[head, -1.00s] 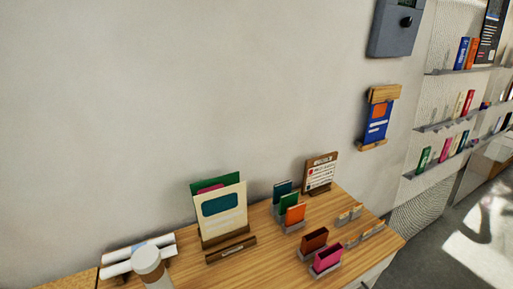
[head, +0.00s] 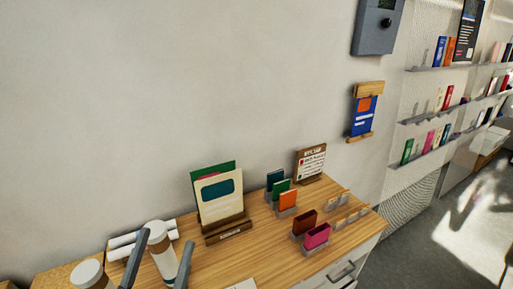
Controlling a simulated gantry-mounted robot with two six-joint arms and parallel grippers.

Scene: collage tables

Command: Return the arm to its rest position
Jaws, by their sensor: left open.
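My left gripper (head: 166,238) shows at the bottom left of the head view as two grey fingers pointing up. They are apart, so it is open. A white-lidded cup with a brown band (head: 161,250) shows between the fingers in the picture; I cannot tell whether they touch it. The rest of my left arm is below the frame. My right gripper is not in view.
A wooden desk (head: 270,255) carries white rolls (head: 125,241), another white-lidded cup (head: 90,273), a card holder (head: 228,232), small coloured holders (head: 317,236) and a sign (head: 311,163). Free wood lies in front. Wall shelves (head: 440,119) stand right.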

